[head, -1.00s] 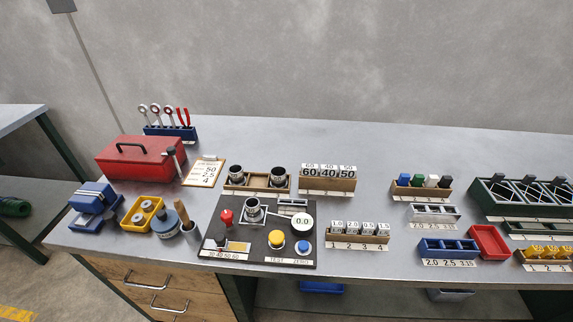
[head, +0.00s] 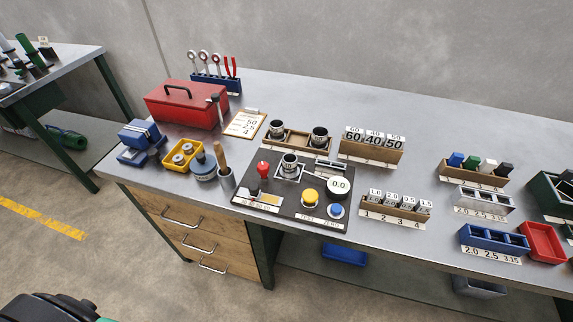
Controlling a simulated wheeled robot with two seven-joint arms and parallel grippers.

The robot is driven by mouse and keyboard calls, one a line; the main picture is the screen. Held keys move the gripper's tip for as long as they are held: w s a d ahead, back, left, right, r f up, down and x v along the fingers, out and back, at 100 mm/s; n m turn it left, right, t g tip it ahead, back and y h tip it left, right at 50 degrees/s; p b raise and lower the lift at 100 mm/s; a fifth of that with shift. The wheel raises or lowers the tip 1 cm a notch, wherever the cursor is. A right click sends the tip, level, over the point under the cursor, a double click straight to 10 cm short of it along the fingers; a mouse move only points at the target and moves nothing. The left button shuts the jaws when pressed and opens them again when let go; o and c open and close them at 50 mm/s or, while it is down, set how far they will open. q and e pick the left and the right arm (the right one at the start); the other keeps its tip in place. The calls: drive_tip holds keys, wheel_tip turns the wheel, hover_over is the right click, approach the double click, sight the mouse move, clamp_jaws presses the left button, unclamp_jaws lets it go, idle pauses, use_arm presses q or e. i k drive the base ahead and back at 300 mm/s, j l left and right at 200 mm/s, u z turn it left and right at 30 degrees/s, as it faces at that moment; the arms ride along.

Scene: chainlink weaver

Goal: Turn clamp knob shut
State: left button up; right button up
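A dark control panel (head: 297,218) lies on the bench near its front edge. On it stand a red knob (head: 263,168), a black knob (head: 253,189), a metal cup-like fixture (head: 289,165), a yellow button (head: 310,196), a blue button (head: 336,210) and a round white dial (head: 339,185) reading 0.0. I cannot tell for certain which knob is the clamp knob; the red one stands upright left of the fixture. Neither of my grippers is in view.
Label racks (head: 394,208) and a blue bin (head: 494,239) stand to the right. A second bench (head: 72,65) is at far left, with open floor between.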

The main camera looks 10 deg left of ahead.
sight(263, 167)
drive_tip(key=k+j+z, duration=0.2)
drive_tip(key=z, duration=0.2)
drive_tip(key=k+j+z, duration=0.15)
drive_tip(key=k+z, duration=0.2)
